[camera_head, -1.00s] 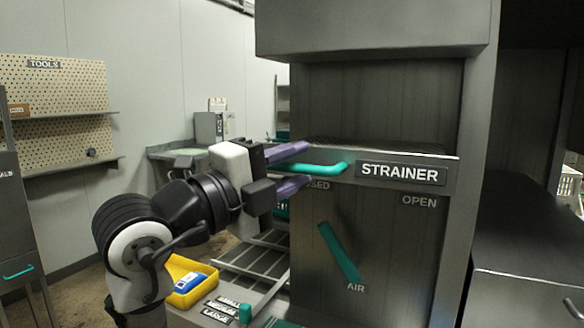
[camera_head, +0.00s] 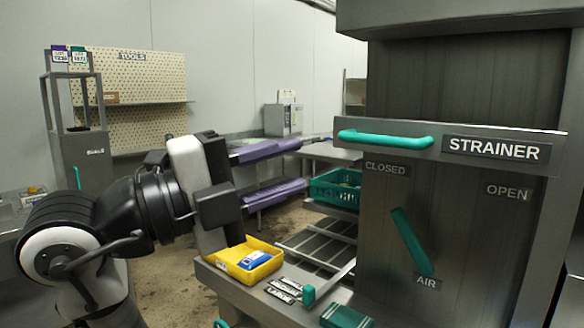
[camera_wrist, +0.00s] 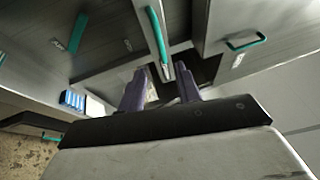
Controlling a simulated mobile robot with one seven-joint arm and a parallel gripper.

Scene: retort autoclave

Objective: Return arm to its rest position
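My gripper (camera_head: 300,165) is open and empty, with its two purple fingers well apart and pointing right in the head view. It hangs in the air to the left of the strainer door's teal handle (camera_head: 385,138), clear of it. In the wrist view the fingers (camera_wrist: 160,74) also show apart with nothing between them, and a long teal handle (camera_wrist: 157,33) lies beyond them. My arm is stretched out from the lower left.
The STRAINER cabinet (camera_head: 465,225) with a teal AIR lever (camera_head: 412,242) stands right. A yellow tray (camera_head: 222,262) holding a blue item (camera_head: 255,259) lies below my gripper. A teal crate (camera_head: 322,190) stands behind. A pegboard (camera_head: 140,80) is at the back left.

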